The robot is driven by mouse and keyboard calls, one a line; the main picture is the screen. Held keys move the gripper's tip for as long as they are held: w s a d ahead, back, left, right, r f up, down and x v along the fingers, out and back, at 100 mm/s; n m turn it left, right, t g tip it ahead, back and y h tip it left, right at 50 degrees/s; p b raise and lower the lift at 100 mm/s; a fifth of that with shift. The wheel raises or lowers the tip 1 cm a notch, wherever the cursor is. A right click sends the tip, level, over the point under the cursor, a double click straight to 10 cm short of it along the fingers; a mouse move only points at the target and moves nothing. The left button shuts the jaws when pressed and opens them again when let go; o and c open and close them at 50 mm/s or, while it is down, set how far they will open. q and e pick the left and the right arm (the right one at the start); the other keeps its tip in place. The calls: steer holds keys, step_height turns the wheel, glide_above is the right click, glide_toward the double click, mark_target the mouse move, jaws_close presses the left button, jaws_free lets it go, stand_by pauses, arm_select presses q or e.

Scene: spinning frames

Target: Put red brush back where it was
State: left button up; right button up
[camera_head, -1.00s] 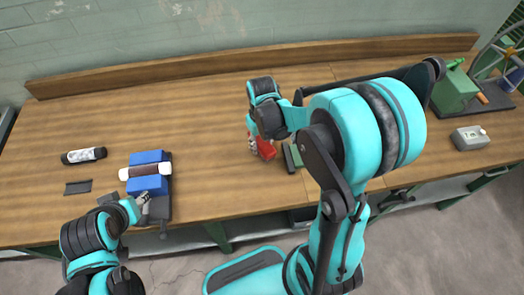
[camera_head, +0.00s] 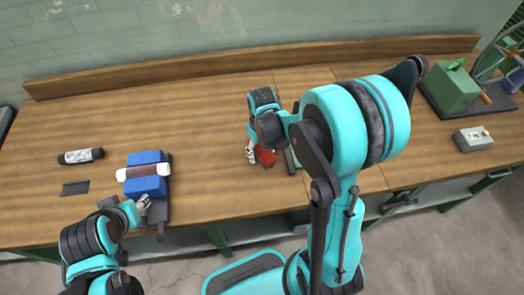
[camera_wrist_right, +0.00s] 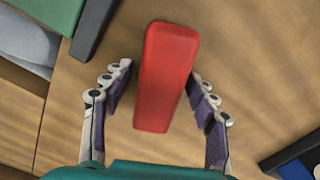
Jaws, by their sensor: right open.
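The red brush (camera_head: 265,157) lies on the wooden workbench, seen as a red block; no bristles show. It is partly hidden by my right gripper (camera_head: 256,152) in the head view.
A dark cylinder with a white band (camera_head: 81,156) and a flat dark piece (camera_head: 76,188) lie at the left. A green machine (camera_head: 453,88) and a grey box (camera_head: 473,139) stand at the right. A green piece (camera_head: 292,158) is close beside the brush. The middle-left bench is clear.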

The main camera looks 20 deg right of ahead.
steer(key=shift+r, duration=0.1)
steer(key=shift+r+p, duration=0.3)
step_height(320, 180, up, 11)
steer(key=p, duration=0.3)
steer(key=s+a+r+m+t, duration=0.1)
steer(key=s+a+r+t, duration=0.3)
steer(key=s+r+t, duration=0.3)
steer(key=s, duration=0.2)
steer(key=shift+s+m, duration=0.3)
steer(key=shift+s, duration=0.05)
steer(key=shift+f, duration=0.1)
step_height(320, 180, down, 6)
steer(key=b, duration=0.5)
steer(key=shift+r, duration=0.2)
